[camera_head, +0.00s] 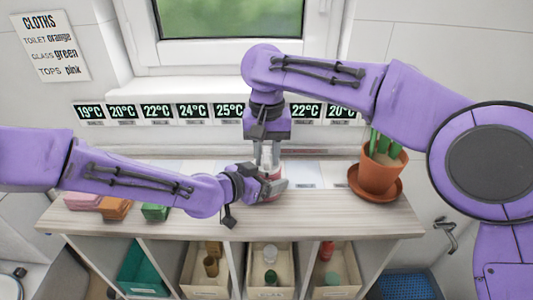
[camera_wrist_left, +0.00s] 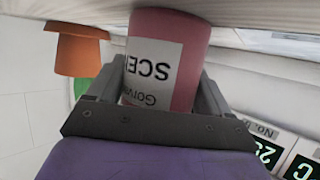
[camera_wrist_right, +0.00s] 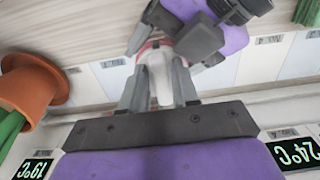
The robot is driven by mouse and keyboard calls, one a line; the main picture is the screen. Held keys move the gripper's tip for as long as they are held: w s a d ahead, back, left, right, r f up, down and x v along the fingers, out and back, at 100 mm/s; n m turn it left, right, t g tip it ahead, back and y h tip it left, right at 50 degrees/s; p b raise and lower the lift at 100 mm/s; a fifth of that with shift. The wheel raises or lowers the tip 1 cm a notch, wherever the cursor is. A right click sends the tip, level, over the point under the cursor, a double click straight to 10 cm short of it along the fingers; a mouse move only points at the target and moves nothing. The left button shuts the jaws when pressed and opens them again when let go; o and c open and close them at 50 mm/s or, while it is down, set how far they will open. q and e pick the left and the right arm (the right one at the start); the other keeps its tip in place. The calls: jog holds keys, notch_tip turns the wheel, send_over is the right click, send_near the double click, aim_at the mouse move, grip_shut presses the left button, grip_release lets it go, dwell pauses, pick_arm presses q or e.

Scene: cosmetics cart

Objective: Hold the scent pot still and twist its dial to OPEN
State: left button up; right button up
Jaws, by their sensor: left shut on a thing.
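The scent pot (camera_wrist_left: 165,62) is a pink-red cylinder with a white label; it shows upside down in the left wrist view, and only a sliver of it (camera_head: 271,175) shows in the head view. My left gripper (camera_head: 272,188) is shut on its body from the side, and the pot stands on the cart top. My right gripper (camera_head: 267,160) points straight down above the pot. In the right wrist view its fingers (camera_wrist_right: 160,85) stand apart on either side of the pale dial (camera_wrist_right: 158,72). The dial's marking cannot be read.
A potted plant (camera_head: 379,172) on a saucer stands right of the pot on the cart top (camera_head: 330,222). Folded cloths (camera_head: 115,208) lie at the left. Temperature cards (camera_head: 190,112) line the wall behind. Bins with bottles (camera_head: 270,285) sit below.

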grip_shut()
jog(key=shift+n, duration=0.4)
jog(key=n, duration=0.5)
jog(key=shift+w+d+n, duration=0.1)
jog(key=shift+d+n, duration=0.2)
jog(key=n, duration=0.5)
jog(key=shift+w+d, duration=0.2)
jog(key=shift+d, duration=0.05)
jog(key=n, duration=0.6)
jog(key=shift+w+d, duration=0.1)
jog(key=shift+w, duration=0.2)
grip_release()
